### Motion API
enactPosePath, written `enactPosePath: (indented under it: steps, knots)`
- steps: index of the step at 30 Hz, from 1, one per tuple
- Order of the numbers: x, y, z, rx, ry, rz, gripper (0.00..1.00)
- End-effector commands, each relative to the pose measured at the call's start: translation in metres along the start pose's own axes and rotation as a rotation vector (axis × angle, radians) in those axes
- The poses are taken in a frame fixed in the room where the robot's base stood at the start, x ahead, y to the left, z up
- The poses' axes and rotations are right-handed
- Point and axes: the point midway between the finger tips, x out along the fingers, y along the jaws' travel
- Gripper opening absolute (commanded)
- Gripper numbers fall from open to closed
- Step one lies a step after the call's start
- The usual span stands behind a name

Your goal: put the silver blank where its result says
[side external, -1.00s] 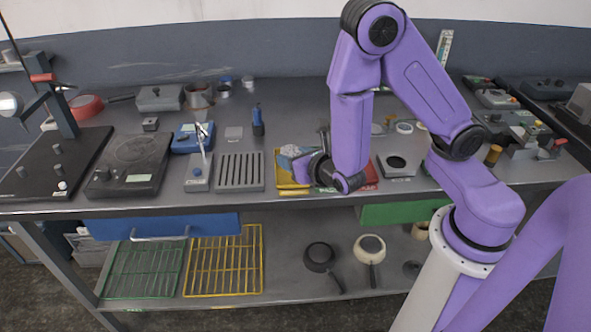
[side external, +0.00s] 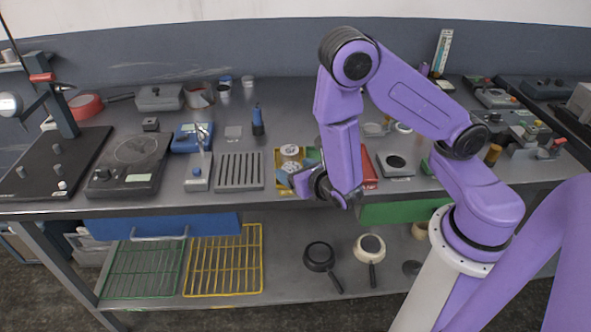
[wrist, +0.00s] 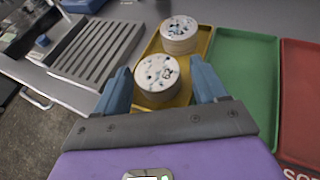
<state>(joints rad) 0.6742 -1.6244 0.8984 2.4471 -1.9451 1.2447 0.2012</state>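Two pale, silvery round blanks with dark speckles are in the yellow tray (wrist: 150,112). The nearer blank (wrist: 157,73) appears between my fingertips in the wrist view, and the farther blank (wrist: 180,36) is just beyond it. I cannot tell which one is the task's silver blank. My gripper (side external: 294,181) is low at the front of the trays, its blue fingers spread with space beside the nearer blank. The green tray (wrist: 245,85) and red tray (wrist: 301,100) stand to the right and look empty where visible. The arm hides part of them in the side view.
A slotted grey rack (side external: 240,171) stands left of the yellow tray. A hotplate (side external: 130,160) and blue device (side external: 190,137) are farther left. A grey device with a dark round pad (side external: 396,162) is right of the red tray. The bench's front edge is close to my gripper.

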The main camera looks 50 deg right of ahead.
Motion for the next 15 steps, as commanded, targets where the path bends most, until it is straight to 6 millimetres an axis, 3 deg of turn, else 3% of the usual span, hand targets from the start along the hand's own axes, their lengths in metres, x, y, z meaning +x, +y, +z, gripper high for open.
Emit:
enactPosePath:
  steps: [11,15]
  knots:
    - [-0.001,0.005,0.004,0.007,-0.004,0.014,0.77]
    - [-0.018,0.007,0.004,0.002,-0.002,0.019,0.77]
